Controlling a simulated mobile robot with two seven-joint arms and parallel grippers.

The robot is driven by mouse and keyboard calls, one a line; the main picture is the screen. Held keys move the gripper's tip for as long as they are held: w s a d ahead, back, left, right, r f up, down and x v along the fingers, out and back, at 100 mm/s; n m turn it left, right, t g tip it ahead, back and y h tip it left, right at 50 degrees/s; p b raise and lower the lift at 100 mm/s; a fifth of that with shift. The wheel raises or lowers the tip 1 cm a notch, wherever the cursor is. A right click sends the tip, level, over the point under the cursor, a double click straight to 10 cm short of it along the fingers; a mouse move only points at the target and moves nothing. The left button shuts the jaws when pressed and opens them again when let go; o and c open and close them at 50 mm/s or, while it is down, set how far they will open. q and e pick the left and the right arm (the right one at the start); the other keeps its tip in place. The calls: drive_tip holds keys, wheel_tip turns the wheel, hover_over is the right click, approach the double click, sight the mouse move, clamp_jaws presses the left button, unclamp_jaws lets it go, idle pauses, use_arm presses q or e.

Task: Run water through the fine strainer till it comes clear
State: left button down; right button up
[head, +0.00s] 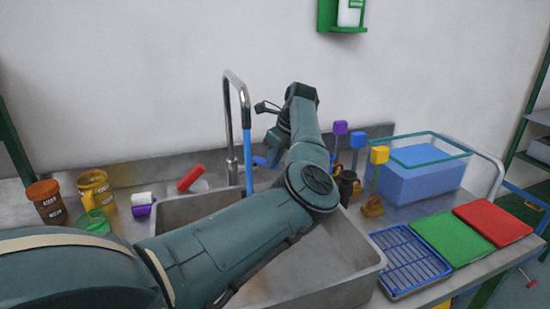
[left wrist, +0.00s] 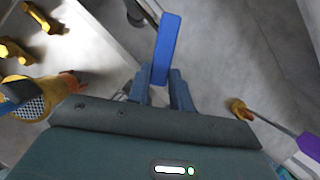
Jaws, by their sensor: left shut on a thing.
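My left arm reaches across the sink (head: 345,250) toward the tap (head: 232,110). My left gripper (left wrist: 160,88) is shut on a blue bar-like piece (left wrist: 168,48), which looks like the tap's lever. In the head view the gripper is small and partly hidden by its arm. A blue stream (head: 248,150) hangs from the spout into the sink. Strainers with purple (head: 340,128), blue (head: 357,140) and yellow (head: 379,155) handle ends stand right of the sink. A yellow mesh strainer (left wrist: 28,98) shows at left in the left wrist view. I cannot tell which is the fine one.
A brown jar (head: 47,201), a yellow mug (head: 95,189) and a green cup (head: 95,222) stand left of the sink. A blue bin (head: 415,175), a blue rack (head: 410,260), a green board (head: 452,238) and a red board (head: 493,222) lie right.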

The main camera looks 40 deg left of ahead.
use_arm(q)
drive_tip(key=c, duration=1.2)
unclamp_jaws()
drive_tip(key=shift+c, duration=0.2)
drive_tip(key=v, duration=1.3)
drive_tip(key=shift+r, duration=0.1)
